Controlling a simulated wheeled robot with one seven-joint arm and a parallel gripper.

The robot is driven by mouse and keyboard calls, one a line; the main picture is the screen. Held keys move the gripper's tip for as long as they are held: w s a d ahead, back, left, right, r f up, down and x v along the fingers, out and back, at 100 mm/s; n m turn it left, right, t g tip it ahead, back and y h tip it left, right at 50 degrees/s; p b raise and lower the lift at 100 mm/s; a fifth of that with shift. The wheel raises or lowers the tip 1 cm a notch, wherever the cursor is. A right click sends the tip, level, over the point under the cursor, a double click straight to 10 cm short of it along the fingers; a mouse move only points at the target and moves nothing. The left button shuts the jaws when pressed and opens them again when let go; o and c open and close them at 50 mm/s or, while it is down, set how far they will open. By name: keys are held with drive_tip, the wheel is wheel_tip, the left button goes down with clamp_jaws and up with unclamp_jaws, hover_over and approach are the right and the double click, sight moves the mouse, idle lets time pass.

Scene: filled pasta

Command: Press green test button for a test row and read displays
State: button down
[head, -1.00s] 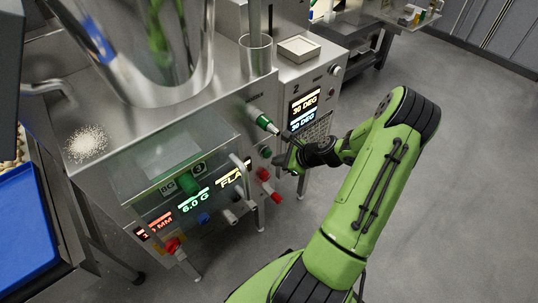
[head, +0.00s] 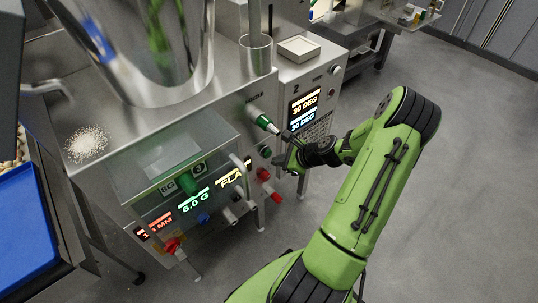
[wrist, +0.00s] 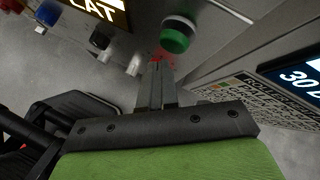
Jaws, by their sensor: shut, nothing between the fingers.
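A round green button (head: 265,152) sits on the front panel of the steel machine, just left of my gripper (head: 287,152). In the wrist view my gripper (wrist: 156,66) is shut and empty, its fingertips just below a round green-capped part (wrist: 178,33). I cannot tell whether they touch it. The machine's displays are lit: an orange one ending in MM (head: 158,225), a green one that seems to read 6.0 G (head: 193,202), and a yellow one starting FLA (head: 233,175). The wrist view shows LAT on the yellow display (wrist: 97,12). Two displays (head: 304,108) on unit 2 read 30 DEG.
A green-tipped lever (head: 266,124) sticks out above the button. A clear cover (head: 165,160) fronts the machine. The floor at right is free.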

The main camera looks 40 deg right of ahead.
drive_tip(key=shift+w, duration=0.15)
drive_tip(key=shift+w+p, duration=0.3)
drive_tip(key=shift+w, duration=0.4)
idle(0.7)
drive_tip(key=shift+s+p, duration=0.35)
drive_tip(key=shift+s, duration=0.45)
drive_tip(key=s, duration=0.5)
drive_tip(key=shift+p, duration=0.3)
idle(0.6)
